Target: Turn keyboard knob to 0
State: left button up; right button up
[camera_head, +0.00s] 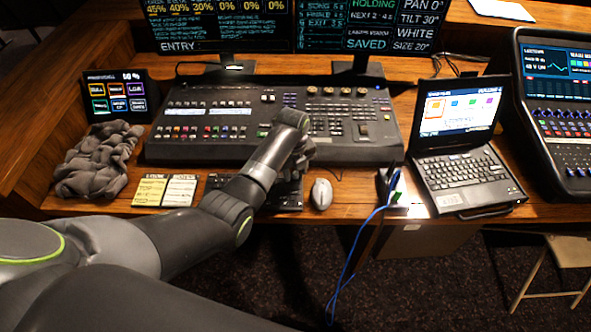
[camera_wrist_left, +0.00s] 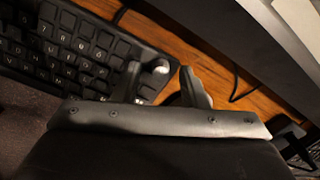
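The black keyboard (camera_head: 288,196) lies on the desk in front of the mixing console, partly hidden by my left arm in the head view. It also fills the upper left of the left wrist view (camera_wrist_left: 62,50). A small pale grey knob (camera_wrist_left: 161,69) shows at the keyboard's corner in the wrist view. My left gripper (camera_wrist_left: 159,74) is open, with one finger on each side of the knob in that picture. I cannot tell whether the fingers touch it. In the head view, the left gripper (camera_head: 300,165) is over the keyboard's right part, and the knob is hidden. My right gripper is not in view.
The mixing console (camera_head: 350,153) stands right behind the keyboard. A white mouse (camera_head: 322,194) lies just right of it, and sticky notes (camera_head: 165,191) lie left. A laptop (camera_head: 462,170) and a blue cable (camera_head: 360,240) are farther right. A crumpled grey cloth (camera_head: 98,162) lies left.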

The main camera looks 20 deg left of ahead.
pick_arm(q)
grip_shut()
jog(key=shift+r, duration=0.1)
